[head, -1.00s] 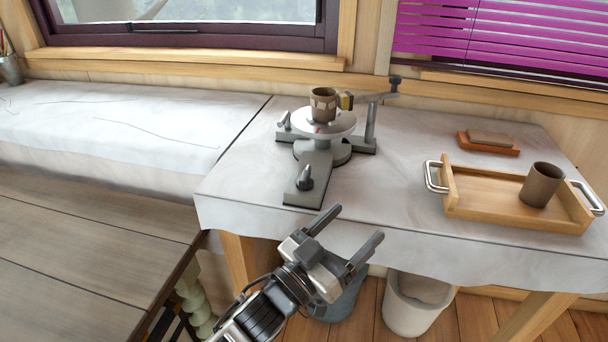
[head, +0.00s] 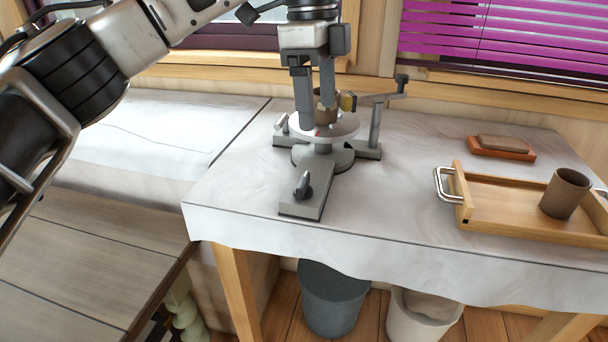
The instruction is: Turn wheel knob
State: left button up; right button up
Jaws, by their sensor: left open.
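The pottery wheel (head: 338,130) stands on the cloth-covered table, with a round pale disc on a grey base. Its dark knob (head: 302,187) sits on the front foot of the base, nearest the table's front edge. A brown cup (head: 326,115) stands on the disc, partly hidden behind my gripper. My left gripper (head: 315,118) points down, open, above the near side of the disc and in front of the cup. It is behind and above the knob, apart from it. I cannot tell whether its fingers touch the disc or cup. My right gripper is not in view.
An arm with a yellowish block (head: 348,102) reaches beside the cup from a post (head: 376,125). A wooden tray (head: 480,215) holding a brown cup (head: 565,192) is at the right. A sponge-like block (head: 502,143) lies behind it. Buckets (head: 333,295) stand under the table.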

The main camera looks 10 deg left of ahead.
aim_at(303, 180)
pick_arm(q)
jog(key=shift+n+y, duration=0.6)
jog(key=f, duration=0.4)
jog(key=a+f, duration=0.1)
jog(key=f, duration=0.4)
jog(key=a+f, duration=0.1)
jog(key=f, duration=0.3)
jog(key=shift+w+a+f+p, duration=0.1)
jog(key=shift+w+f+p, duration=0.05)
jog(key=shift+f+p, duration=0.2)
jog(key=c, duration=1)
